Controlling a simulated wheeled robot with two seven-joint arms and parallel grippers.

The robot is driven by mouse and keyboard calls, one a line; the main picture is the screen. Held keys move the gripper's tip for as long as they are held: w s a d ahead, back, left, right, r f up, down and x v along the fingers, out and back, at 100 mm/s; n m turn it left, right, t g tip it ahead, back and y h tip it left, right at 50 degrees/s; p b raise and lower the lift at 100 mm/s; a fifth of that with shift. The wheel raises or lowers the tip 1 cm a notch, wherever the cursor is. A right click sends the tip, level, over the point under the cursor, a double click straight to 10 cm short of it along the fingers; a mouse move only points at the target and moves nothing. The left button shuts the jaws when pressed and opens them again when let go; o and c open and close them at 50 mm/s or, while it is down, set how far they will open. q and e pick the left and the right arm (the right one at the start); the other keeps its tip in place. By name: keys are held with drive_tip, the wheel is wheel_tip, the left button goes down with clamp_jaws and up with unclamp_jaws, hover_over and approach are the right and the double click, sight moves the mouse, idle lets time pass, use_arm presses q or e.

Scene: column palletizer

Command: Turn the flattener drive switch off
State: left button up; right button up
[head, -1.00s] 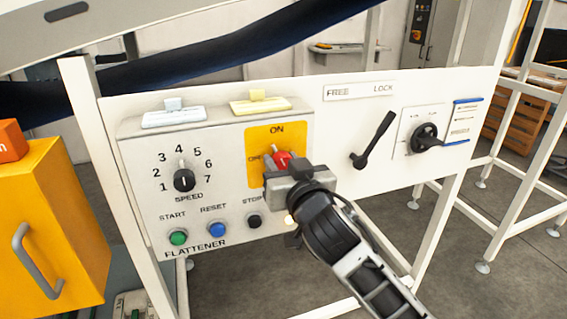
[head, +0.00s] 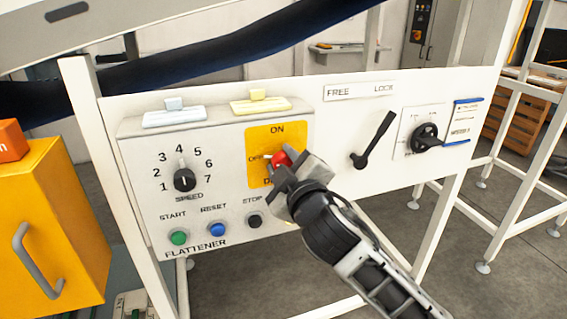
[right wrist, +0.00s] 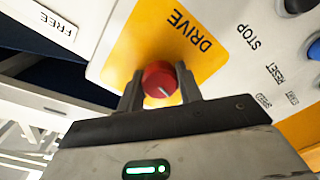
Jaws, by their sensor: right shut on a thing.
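The flattener drive switch is a red rotary knob (head: 281,158) on a yellow plate (head: 262,139) marked ON at the top and OFF at the left. In the right wrist view the red knob (right wrist: 159,82) sits between my two fingers, with DRIVE printed beside it. My right gripper (head: 284,173) is shut on the knob and is tilted in the head view. The right gripper (right wrist: 160,88) hides part of the plate's lower right. My left gripper is not in view.
The white panel also holds a speed dial (head: 184,180), a green start button (head: 178,238), a blue reset button (head: 217,230) and a black stop button (head: 254,221). A black lever (head: 374,142) stands to the right. A yellow box (head: 45,235) is at the left.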

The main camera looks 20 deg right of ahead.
drive_tip(key=shift+n, duration=1.3)
drive_tip(key=o, duration=1)
